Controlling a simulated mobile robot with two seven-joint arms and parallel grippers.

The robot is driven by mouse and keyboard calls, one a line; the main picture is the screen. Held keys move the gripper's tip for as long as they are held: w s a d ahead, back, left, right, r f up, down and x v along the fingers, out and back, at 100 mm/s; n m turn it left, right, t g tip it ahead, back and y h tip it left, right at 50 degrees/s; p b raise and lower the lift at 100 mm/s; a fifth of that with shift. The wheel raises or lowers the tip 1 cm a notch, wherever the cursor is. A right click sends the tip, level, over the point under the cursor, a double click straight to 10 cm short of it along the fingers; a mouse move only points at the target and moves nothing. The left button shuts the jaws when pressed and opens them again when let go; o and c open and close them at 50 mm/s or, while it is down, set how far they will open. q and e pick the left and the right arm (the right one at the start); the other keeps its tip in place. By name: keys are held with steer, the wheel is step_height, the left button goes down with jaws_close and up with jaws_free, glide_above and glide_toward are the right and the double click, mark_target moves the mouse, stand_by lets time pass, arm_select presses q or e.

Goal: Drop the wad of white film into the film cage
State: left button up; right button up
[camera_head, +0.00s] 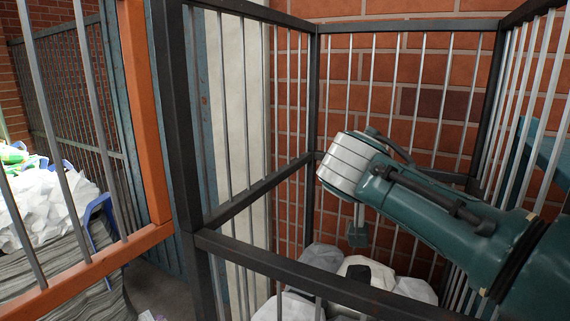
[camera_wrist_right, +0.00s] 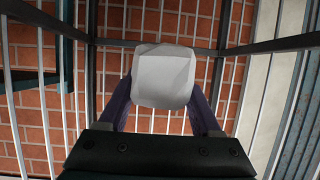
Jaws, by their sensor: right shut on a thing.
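The wad of white film (camera_wrist_right: 163,77) is a pale, blocky lump in the right wrist view. My right gripper (camera_wrist_right: 163,98) is shut on it, with one dark finger on either side. In the head view my right arm comes in from the right over the film cage (camera_head: 300,270), an open-topped cage with a dark frame and grey bars. The fingers and the held wad cannot be made out there, behind my wrist. Several white and grey lumps (camera_head: 365,270) lie low inside the cage. My left gripper is not in view.
A red brick wall (camera_head: 350,60) stands behind the cage. On the left, behind an orange frame (camera_head: 145,110) with bars, a heap of white film (camera_head: 45,205) lies on a grey belt with blue pieces by it. The cage's upper rails and bars surround my right wrist.

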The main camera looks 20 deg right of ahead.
steer(key=shift+f, duration=0.15)
steer(key=o, duration=1.4)
steer(key=shift+c, duration=0.2)
steer(key=shift+s+a, duration=0.35)
steer(key=shift+a, duration=0.1)
steer(key=b+v, duration=0.4)
steer(key=v, duration=0.5)
steer(key=shift+b, duration=0.4)
